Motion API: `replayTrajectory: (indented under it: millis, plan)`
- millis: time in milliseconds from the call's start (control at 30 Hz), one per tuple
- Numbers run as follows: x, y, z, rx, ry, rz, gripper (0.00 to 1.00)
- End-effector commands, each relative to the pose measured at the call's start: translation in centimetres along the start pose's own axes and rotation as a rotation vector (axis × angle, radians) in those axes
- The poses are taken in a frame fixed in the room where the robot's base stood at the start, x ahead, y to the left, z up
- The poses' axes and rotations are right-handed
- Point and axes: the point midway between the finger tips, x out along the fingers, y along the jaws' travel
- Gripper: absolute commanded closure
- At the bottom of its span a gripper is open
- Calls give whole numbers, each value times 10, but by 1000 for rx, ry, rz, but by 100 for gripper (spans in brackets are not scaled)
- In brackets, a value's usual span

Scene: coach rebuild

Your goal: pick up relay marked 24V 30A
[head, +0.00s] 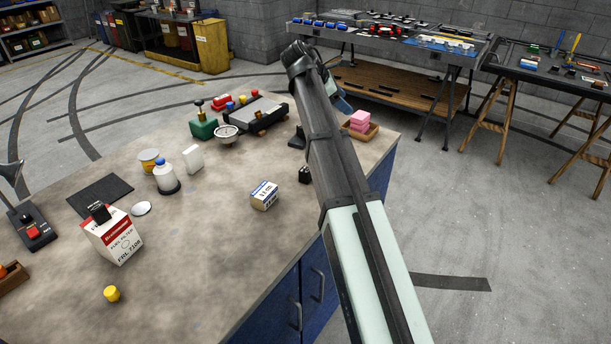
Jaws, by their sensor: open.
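No marking 24V 30A is legible in the head view, so I cannot tell which thing is that relay. A small black block (100,213) rests on top of the white and red fuel filter box (118,240) at the left of the bench. Another small black cube (305,175) lies on the bench top just left of my arm. A dark, uneven object (297,140) stands farther back beside the arm. My arm crosses the right part of the view from the bottom edge upward. I cannot make out my gripper's fingertips; the arm hides that area.
The worn bench top (205,255) is clear at the front middle. On it stand a small blue and white carton (264,196), white bottle (166,177), yellow cap (111,293), black mat (100,195), green device (203,127) and a wooden tray (368,132) with pink blocks.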

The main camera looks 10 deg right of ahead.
Motion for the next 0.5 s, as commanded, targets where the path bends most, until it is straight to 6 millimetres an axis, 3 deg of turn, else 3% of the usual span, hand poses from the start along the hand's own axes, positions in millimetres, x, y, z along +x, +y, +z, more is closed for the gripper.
replayTrajectory:
  millis: [67,200,400,500]
  plan:
    - [-7,-20,-6,70,116,-24,36]
    - [-27,-46,-40,184,331,-98,36]
    - [-51,-73,-86,328,559,-266,36]
    - [-63,-82,-99,401,624,-359,36]
